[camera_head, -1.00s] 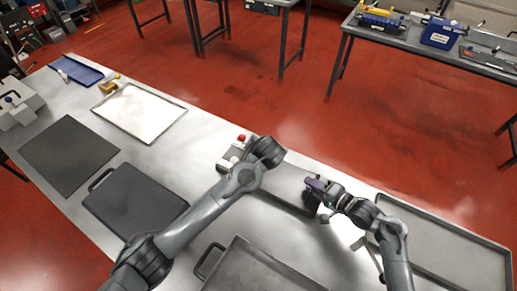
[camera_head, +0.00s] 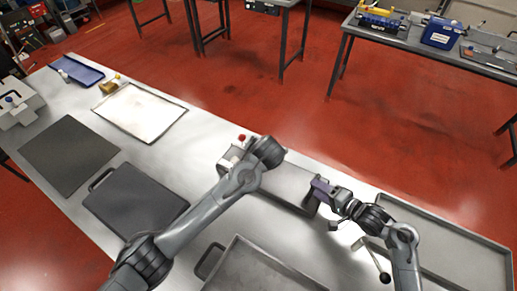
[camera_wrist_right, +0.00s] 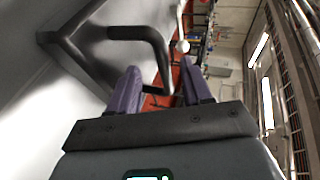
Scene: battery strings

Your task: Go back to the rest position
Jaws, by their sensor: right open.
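My right gripper (camera_head: 319,191) is at the right end of a grey tray (camera_head: 286,184) in the middle of the bench. In the right wrist view, the purple fingers of this gripper (camera_wrist_right: 160,84) are spread apart with nothing held between them. A dark looped handle (camera_wrist_right: 155,42) is just ahead of the fingers, apart from the left one as far as I can tell. My left arm reaches in from the lower left, with its end over the left end of the grey tray. The left fingers are hidden.
A red button (camera_head: 241,138) is beside the left arm's end. Black plates, a pale tray (camera_head: 140,112), a blue tray (camera_head: 78,71) and a large tray (camera_head: 450,245) lie on the bench (camera_head: 205,125). A lever with a ball knob (camera_head: 384,277) stands near the right arm.

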